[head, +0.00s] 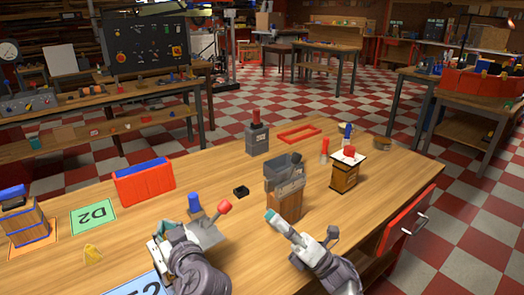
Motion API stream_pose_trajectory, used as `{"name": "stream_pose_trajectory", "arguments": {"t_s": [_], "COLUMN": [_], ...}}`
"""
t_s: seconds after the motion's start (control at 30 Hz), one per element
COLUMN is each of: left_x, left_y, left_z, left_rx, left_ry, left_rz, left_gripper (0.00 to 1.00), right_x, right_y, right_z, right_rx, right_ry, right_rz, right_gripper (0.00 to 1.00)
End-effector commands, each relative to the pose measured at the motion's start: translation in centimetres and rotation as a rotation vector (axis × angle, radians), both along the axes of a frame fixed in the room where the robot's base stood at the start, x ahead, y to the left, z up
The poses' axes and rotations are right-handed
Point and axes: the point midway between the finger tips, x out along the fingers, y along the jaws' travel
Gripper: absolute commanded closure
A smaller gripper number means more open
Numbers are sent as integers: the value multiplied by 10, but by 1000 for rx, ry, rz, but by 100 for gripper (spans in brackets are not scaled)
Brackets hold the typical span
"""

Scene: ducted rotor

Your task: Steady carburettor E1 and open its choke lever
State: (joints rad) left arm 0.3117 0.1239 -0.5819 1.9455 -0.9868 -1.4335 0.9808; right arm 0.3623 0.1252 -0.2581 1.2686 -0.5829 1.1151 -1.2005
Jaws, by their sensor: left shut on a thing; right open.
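A small grey body with a blue cap and a red-knobbed lever (224,207) stands at the near middle of the bench. It looks like the carburettor, but I can read no E1 mark on it. The red-knobbed lever slants up to the right. My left gripper (178,237) is shut on this grey body from the near left and hides much of it. My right gripper (303,228) is open and empty, to the right of the lever and apart from it. Its fingers point away toward a wood and grey block.
The wood and grey block (288,196) stands just beyond my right gripper. A wooden box with a red knob (346,175) is right of it. A small black block (241,192) sits behind.

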Motion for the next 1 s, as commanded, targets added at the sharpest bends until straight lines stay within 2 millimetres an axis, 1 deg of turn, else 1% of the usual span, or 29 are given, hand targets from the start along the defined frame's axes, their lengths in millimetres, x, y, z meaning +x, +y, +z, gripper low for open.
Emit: {"name": "stream_pose_trajectory", "arguments": {"t_s": [0.1, 0.13, 0.33, 0.77, 0.87, 1.0], "left_x": [0, 0, 0, -1, -6, -25], "left_y": [0, 0, 0, -1, -5, -19], "left_z": [0, 0, 0, 0, 0, 4], "left_rx": [-1, 0, 0, 0, -1, -6], "left_ry": [1, 0, 0, 0, 1, 1], "left_rz": [-1, -1, 0, -1, -1, -3], "left_gripper": [100, 73, 40, 40, 40, 40], "right_x": [0, 0, 0, 0, 0, 0], "right_y": [0, 0, 0, 0, 0, 0], "right_z": [0, 0, 0, 0, 0, 0], "right_rx": [0, 0, 0, 0, 0, 0], "right_ry": [0, 0, 0, 0, 0, 0], "right_rz": [0, 0, 0, 0, 0, 0], "right_gripper": [45, 45, 45, 45, 45, 45]}}
